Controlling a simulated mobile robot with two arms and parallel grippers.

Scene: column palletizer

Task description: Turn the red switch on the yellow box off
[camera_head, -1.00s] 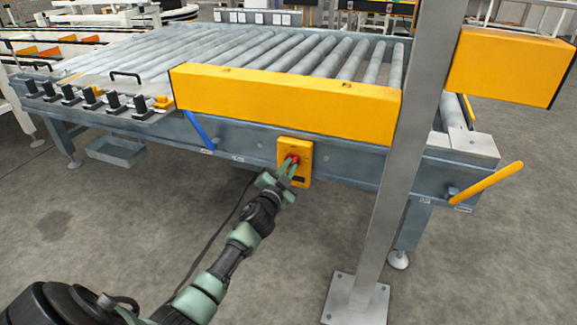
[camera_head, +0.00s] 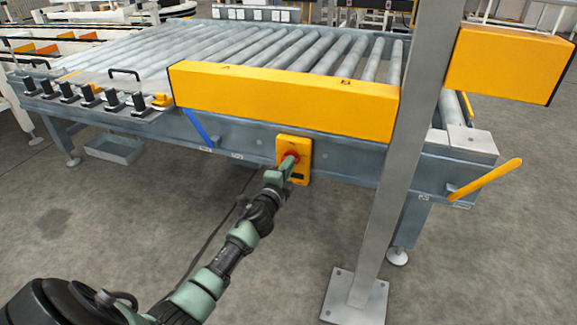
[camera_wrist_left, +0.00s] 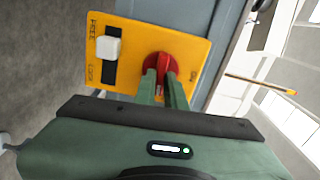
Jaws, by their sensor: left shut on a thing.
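The yellow box (camera_head: 303,149) is mounted on the side rail of the roller conveyor. Its red switch (camera_wrist_left: 161,66) is a round knob, seen close up in the left wrist view beside a white slider (camera_wrist_left: 108,47) on the same yellow face. My left gripper (camera_head: 289,161) reaches the box from below left. Its two green fingers (camera_wrist_left: 161,84) are shut on the red switch, one on each side, and hide part of it. In the head view the fingers cover most of the knob. My right gripper is in neither view.
The roller conveyor (camera_head: 240,160) spans the back, with a long yellow cover (camera_head: 285,98) above the box. A grey post (camera_head: 397,190) stands right of the box. A blue lever (camera_head: 198,128) and a yellow handle (camera_head: 487,180) stick out of the rail. The floor in front is mostly clear.

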